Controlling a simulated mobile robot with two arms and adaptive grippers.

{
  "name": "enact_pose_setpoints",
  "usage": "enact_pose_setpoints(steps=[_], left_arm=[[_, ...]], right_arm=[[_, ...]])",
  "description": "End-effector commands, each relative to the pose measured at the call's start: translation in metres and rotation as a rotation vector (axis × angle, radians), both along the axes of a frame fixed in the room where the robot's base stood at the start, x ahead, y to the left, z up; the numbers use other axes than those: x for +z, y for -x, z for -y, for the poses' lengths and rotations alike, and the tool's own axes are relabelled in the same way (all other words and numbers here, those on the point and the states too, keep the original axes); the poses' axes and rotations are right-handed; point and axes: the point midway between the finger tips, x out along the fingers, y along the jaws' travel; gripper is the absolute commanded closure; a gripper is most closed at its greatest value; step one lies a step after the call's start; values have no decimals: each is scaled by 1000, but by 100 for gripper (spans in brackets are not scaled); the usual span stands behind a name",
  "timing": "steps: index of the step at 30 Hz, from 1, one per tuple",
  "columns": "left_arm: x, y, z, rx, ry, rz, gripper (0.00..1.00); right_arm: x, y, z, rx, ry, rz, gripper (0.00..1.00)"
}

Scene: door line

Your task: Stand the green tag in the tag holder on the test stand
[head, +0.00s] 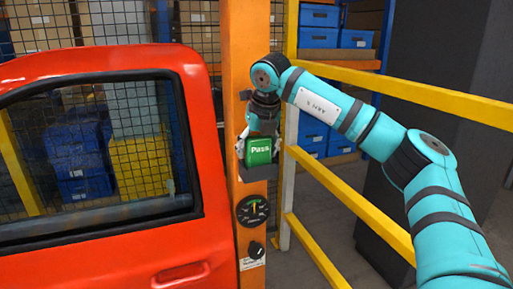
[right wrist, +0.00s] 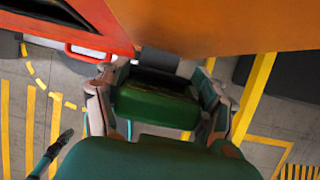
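The green tag (head: 258,150) has white lettering and faces me in the head view. It is at the dark tag holder (head: 262,184) on the orange post of the test stand (head: 251,60). My right gripper (head: 259,148) comes from above, with one finger on each side edge of the tag. The right wrist view shows the tag (right wrist: 156,106) between the two fingers, which look closed against it. The tag's lower edge is right at the holder; I cannot tell how deep it sits. My left gripper is not in view.
A red car door (head: 120,255) stands close on the left. A round gauge (head: 253,210) and a black knob (head: 256,249) are on the post below the holder. Yellow railings (head: 400,91) run behind my right arm. Blue bins (head: 318,38) stand on shelves behind.

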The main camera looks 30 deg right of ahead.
Motion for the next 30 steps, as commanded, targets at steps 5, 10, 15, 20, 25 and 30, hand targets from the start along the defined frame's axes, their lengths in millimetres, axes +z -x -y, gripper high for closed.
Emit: enact_pose_setpoints(steps=[5, 10, 15, 20, 25, 30], left_arm=[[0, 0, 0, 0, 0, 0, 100], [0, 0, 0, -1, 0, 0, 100], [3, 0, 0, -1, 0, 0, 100], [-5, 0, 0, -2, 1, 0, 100], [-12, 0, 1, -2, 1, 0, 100], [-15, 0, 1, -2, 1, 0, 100]], right_arm=[[0, 0, 0, 0, 1, -1, 8], [0, 0, 0, 0, 1, -1, 8], [5, 0, 0, 0, 0, 0, 8], [23, 7, -2, -1, 0, 4, 8], [57, 22, -6, 1, -1, 5, 8], [89, 35, -9, 2, -1, 1, 8]])
